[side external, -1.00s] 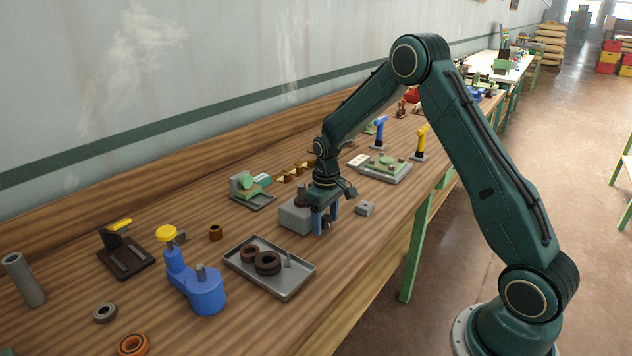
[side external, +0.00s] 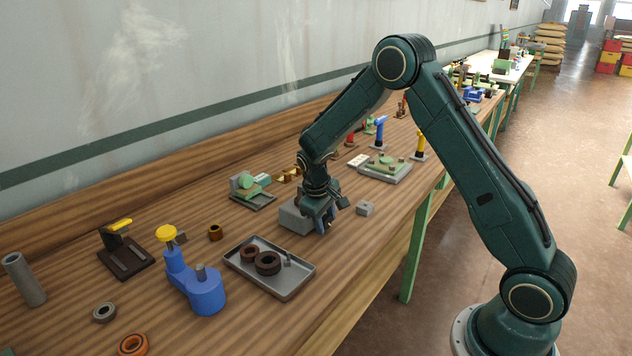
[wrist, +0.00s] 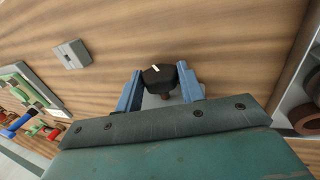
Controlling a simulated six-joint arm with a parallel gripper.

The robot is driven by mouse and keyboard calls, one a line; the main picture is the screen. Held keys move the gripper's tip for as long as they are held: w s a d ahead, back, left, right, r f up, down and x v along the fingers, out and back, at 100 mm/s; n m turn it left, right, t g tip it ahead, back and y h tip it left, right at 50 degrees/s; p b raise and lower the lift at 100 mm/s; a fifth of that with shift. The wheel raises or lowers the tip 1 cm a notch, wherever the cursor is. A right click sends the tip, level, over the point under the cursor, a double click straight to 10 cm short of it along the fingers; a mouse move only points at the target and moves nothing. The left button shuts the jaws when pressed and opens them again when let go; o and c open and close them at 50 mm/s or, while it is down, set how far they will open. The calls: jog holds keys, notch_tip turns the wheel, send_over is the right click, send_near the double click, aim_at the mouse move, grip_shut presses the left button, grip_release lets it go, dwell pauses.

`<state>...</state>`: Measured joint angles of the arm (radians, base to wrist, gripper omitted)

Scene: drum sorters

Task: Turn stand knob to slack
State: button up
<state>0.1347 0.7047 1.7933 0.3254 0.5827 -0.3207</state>
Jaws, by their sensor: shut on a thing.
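The stand is a grey block (side external: 293,217) on the wooden bench, partly hidden behind my gripper in the side view. Its dark knob (wrist: 160,79) shows in the wrist view, black with a short white pointer line toward the upper left of its face. My gripper (wrist: 160,76) has its two blue fingers on either side of the knob and is shut on it. In the side view my gripper (side external: 326,225) is low at the block's front, and the knob is mostly hidden there by the fingers. No slack marking is readable.
A grey tray (side external: 283,291) with dark rings lies close to the left of the block. A small grey block (side external: 365,209) is just right of my gripper.

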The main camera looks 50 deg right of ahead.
jog(key=shift+a+f+h, duration=0.1)
jog(key=shift+a+h, duration=0.05)
jog(key=shift+h, duration=0.65)
jog(key=o, duration=1)
jog(key=shift+c, duration=0.2)
jog(key=shift+r, duration=0.2)
jog(key=v, duration=1.3)
jog(key=shift+r, duration=0.25)
jog(key=shift+a, duration=0.1)
